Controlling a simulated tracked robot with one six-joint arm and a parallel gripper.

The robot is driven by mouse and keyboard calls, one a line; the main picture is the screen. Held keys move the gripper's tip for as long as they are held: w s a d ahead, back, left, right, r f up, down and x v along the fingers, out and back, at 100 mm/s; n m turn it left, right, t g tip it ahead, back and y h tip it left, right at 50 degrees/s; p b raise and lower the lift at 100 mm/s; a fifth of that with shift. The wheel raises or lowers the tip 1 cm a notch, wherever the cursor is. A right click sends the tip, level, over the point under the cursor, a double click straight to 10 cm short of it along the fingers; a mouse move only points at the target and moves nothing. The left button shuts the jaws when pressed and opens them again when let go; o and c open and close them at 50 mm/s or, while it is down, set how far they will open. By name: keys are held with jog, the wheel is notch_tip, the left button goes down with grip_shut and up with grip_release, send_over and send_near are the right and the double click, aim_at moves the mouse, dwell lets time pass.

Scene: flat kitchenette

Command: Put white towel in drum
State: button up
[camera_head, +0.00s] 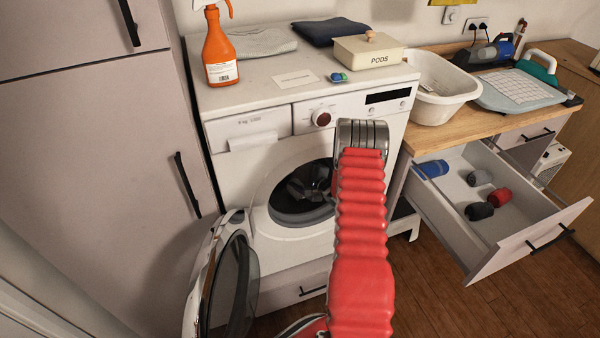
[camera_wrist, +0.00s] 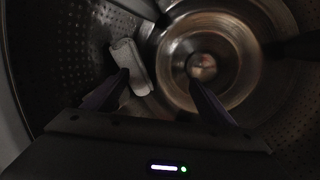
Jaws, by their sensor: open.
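The wrist view looks inside the washing machine's metal drum (camera_wrist: 75,60). A small folded white towel (camera_wrist: 128,62) lies against the drum wall, left of centre. My gripper (camera_wrist: 159,77) is inside the drum with its two dark fingers spread wide. Nothing is between the fingers. The left fingertip overlaps the lower end of the towel in the picture; I cannot tell whether they touch. In the head view, my red-sleeved arm reaches to the front of the white washing machine (camera_head: 275,160), and the towel cannot be made out through the drum opening (camera_head: 303,192).
The washer's round door (camera_head: 235,285) stands open to the left. A pulled-out drawer (camera_head: 530,240) with several rolled cloths is at the right. An orange spray bottle (camera_head: 220,50), folded cloths and a PODS box (camera_head: 368,52) stand on top. A white basin (camera_head: 437,88) is on the counter.

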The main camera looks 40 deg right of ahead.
jog(key=v, duration=1.3)
jog(key=shift+s, duration=0.35)
